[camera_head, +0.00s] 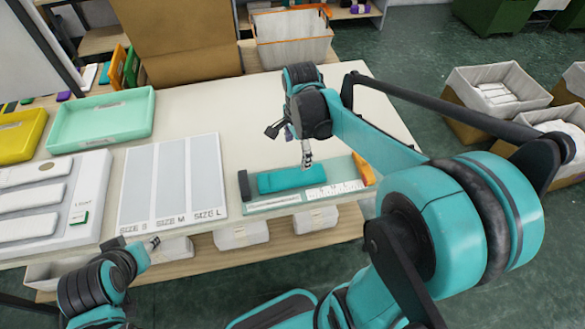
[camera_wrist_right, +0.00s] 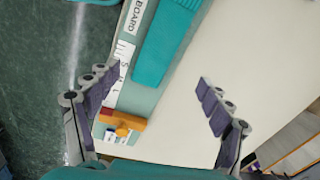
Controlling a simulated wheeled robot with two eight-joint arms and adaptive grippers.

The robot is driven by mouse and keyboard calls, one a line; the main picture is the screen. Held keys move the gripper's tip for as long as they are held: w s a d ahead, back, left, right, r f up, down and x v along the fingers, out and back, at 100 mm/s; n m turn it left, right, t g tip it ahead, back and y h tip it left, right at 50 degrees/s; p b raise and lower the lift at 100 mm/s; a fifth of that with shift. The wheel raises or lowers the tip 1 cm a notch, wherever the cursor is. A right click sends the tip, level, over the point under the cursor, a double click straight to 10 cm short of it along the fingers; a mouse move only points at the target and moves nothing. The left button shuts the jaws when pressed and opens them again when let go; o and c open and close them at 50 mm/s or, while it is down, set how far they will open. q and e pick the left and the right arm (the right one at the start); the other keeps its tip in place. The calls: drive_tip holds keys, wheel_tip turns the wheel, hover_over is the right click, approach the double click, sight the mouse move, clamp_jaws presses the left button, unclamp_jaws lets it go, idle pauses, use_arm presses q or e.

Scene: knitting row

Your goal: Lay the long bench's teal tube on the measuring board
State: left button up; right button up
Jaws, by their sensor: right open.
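The teal tube (camera_head: 292,179) lies flat and lengthwise on the measuring board (camera_head: 258,206), close to the board's dark end block. It also shows in the wrist view (camera_wrist_right: 166,42), running out of the top edge. My right gripper (camera_head: 306,158) is above the board's back edge, near the tube's right end. In the wrist view its fingers (camera_wrist_right: 160,82) are spread wide with nothing between them, and the tube lies beyond them. My left gripper (camera_head: 152,242) is low at the bench's front edge, away from the tube; its jaw opening is too small to judge.
An orange slider (camera_head: 363,170) stands at the board's right end. A size chart (camera_head: 172,180) lies left of the board, with a mint tray (camera_head: 101,118) behind it. A cardboard box and a white bin (camera_head: 292,50) stand at the back. The bench middle is clear.

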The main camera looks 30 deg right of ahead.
drive_tip(key=s+a+r+n+t, duration=0.2)
drive_tip(key=s+a+n+t, duration=0.4)
drive_tip(key=n, duration=1.2)
drive_tip(key=s+a, duration=0.2)
drive_tip(key=s, duration=0.2)
drive_tip(key=shift+s, duration=0.2)
drive_tip(key=shift+r, duration=0.1)
drive_tip(key=shift+f, duration=0.2)
